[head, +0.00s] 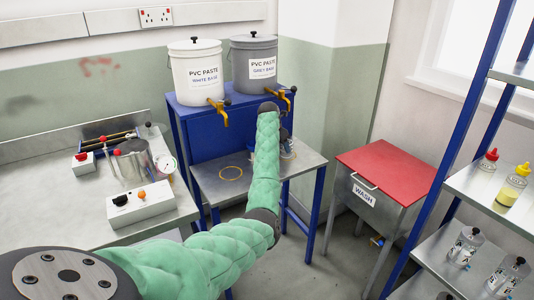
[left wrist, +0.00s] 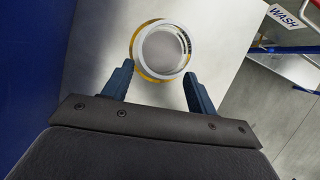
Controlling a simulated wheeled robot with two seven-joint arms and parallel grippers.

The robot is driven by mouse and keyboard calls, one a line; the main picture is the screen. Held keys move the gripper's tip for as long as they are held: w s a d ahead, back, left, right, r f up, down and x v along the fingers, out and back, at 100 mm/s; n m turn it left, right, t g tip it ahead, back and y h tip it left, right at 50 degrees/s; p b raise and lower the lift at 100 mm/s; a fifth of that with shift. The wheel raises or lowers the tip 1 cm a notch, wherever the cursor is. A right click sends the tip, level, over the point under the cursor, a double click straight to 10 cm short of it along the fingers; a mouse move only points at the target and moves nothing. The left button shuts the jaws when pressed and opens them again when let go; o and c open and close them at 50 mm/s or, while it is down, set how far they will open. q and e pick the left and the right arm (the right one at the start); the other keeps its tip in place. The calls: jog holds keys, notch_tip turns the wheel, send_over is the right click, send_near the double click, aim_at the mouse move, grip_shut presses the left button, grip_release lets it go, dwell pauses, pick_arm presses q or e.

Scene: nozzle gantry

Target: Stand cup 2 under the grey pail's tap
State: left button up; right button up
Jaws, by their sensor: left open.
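The grey pail (head: 253,65) stands on the blue stand, its yellow tap (head: 281,93) at the front right. In the left wrist view a round cup (left wrist: 160,48) stands on the steel shelf, seen from above, with a yellow ring showing around its left and lower edge. Its number cannot be read. My left gripper (left wrist: 158,70) is open, its two blue fingers apart at the near side of the cup. In the head view the left gripper (head: 285,143) is below the grey pail's tap, and my green-sleeved arm hides much of it and the cup.
The white pail (head: 195,72) stands left of the grey one. Another yellow ring (head: 231,173) on the shelf is empty. The bench (head: 75,200) at left holds a metal jug and a control box. A red-topped wash cabinet (head: 387,172) and a blue-framed rack (head: 470,195) are at right.

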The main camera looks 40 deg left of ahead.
pick_arm(q)
jog(key=s, duration=0.2)
jog(key=s+a, duration=0.1)
jog(key=s, duration=0.4)
jog(key=shift+a+b, duration=0.35)
jog(key=shift+b, duration=0.05)
jog(key=shift+s+a, duration=0.15)
jog(key=shift+s, duration=0.65)
pick_arm(e)
jog(key=shift+w+a+f, duration=0.2)
jog(key=shift+a+f, duration=0.15)
jog(key=shift+f, duration=0.1)
jog(key=shift+w+a+f, duration=0.15)
jog(key=shift+a+f, duration=0.2)
jog(key=shift+f, duration=0.1)
jog(key=shift+a+r, duration=0.1)
jog(key=shift+a, duration=0.05)
